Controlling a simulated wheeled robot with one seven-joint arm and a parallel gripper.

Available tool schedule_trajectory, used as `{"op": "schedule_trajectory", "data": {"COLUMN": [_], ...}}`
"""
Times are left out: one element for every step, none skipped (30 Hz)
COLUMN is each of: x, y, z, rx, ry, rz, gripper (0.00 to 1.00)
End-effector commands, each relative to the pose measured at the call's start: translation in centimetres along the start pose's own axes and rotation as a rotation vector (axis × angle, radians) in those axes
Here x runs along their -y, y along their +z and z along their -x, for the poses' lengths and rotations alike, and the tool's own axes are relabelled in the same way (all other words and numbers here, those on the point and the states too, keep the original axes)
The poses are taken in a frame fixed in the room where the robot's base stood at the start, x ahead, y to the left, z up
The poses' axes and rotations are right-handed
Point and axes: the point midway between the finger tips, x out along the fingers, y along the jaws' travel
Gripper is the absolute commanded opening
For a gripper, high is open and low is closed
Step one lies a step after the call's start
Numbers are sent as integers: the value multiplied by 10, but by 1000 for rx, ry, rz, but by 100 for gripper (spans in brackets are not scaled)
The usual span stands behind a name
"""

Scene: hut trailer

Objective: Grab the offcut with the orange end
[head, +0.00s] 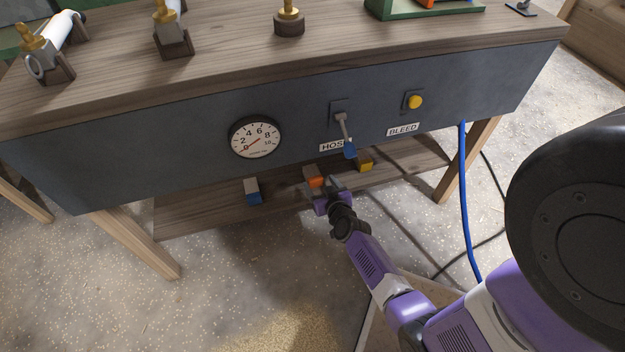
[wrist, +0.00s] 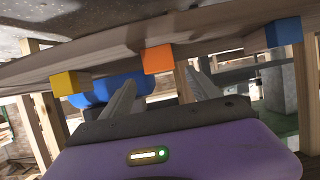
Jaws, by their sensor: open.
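The offcut with the orange end (head: 315,183) lies on the low shelf under the bench, its orange end facing out over the front edge. In the wrist view its orange end (wrist: 158,59) shows ahead, between the lines of my two fingers. My gripper (head: 327,188) is at the shelf's front edge, close to this offcut. In the wrist view my gripper (wrist: 158,78) has its fingers apart with nothing held between them. I cannot tell whether a finger touches the offcut. The gripper partly hides the offcut in the head view.
A blue-ended offcut (head: 253,196) lies left on the shelf (head: 195,215), a yellow-ended one (head: 365,164) right. The bench's front panel (head: 180,152), with a gauge (head: 256,138) and blue-tipped lever (head: 346,135), overhangs the shelf. A blue hose (head: 465,205) hangs right.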

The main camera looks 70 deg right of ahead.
Motion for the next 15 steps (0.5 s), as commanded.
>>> {"op": "schedule_trajectory", "data": {"x": [0, 0, 0, 0, 0, 0, 0, 0, 1, 0, 1, 1, 1, 1, 2], "y": [0, 0, -1, -2, -3, -4, -6, -7, -8, -9, -7, -7, -7, -7, -7], "z": [-7, -9, -12, -15, -18, -24, -28, -33, -39, -43, -48, -52, -55, -57, -59], "rx": [-2, -1, -1, -2, -3, -2, -3, -3, -2, -2, -2, -1, -2, -1, -1], "ry": [1, 0, 0, 0, 1, 1, 1, 1, 1, 1, 1, 0, 0, -1, -1], "rz": [0, 0, 0, 0, 0, 0, 0, -1, 0, 0, -1, 0, 0, 1, 2], "gripper": [71, 71, 71, 71, 71, 71, 71, 71, 71, 71, 71, 71, 71, 71, 71]}}
